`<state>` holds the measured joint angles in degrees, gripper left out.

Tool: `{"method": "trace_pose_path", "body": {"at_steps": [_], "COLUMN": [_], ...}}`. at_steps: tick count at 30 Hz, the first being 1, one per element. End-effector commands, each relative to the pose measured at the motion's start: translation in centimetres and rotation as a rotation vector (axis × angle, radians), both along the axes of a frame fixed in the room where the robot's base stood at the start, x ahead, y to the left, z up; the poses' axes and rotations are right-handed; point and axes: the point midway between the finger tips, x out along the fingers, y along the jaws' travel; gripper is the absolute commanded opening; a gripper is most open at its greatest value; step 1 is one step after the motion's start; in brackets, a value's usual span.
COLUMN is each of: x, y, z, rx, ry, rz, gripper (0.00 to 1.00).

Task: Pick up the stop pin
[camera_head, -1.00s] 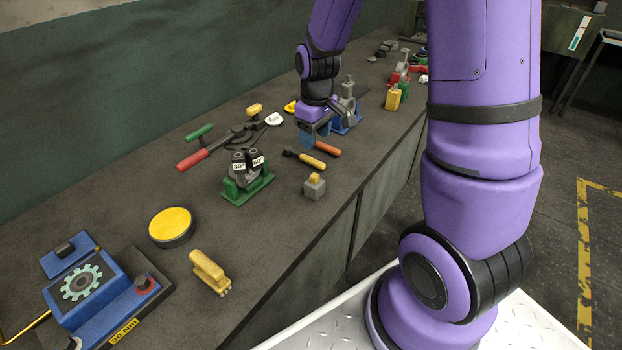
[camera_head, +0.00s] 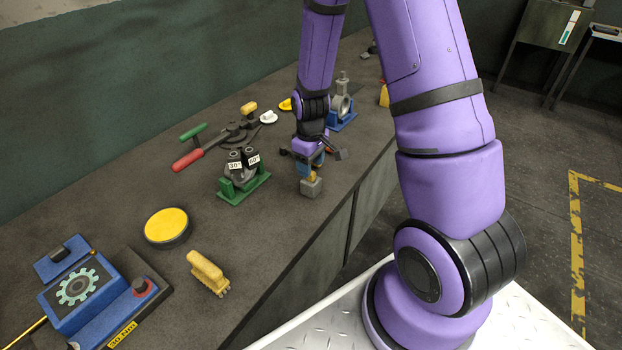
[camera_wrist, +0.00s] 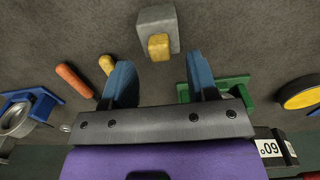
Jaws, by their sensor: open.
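The stop pin appears to be the small yellow piece (camera_wrist: 159,47) standing in a grey block (camera_wrist: 157,18) in the wrist view. In the head view the grey block (camera_head: 311,188) sits near the bench's front edge, and the yellow top is partly hidden by my gripper. My gripper (camera_wrist: 160,75) is open, with its two blue fingers apart and nothing between them. The yellow piece lies just beyond the fingertips, roughly centred between them. In the head view my gripper (camera_head: 308,168) is right above the block, pointing down.
A green fixture with angle blocks (camera_head: 243,186) stands left of my gripper. An orange handle (camera_wrist: 74,81) and a yellow handle (camera_wrist: 107,64) lie close by. A blue-based fixture (camera_head: 341,117) stands behind. Bare bench lies between the grey block and the yellow brush (camera_head: 207,271).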

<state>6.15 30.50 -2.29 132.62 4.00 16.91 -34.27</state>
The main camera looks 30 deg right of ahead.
Motion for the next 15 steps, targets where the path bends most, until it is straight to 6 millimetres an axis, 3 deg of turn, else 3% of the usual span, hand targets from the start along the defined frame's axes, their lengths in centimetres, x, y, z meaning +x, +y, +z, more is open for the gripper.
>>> {"method": "trace_pose_path", "body": {"at_steps": [6,15], "x": [-0.2,-0.1], "y": [-0.1,-0.1], "z": [-2.8,-3.6], "rx": [0.001,0.0], "ry": [0.004,0.0], "rz": [0.0,0.0], "gripper": [0.53,0.53]}}
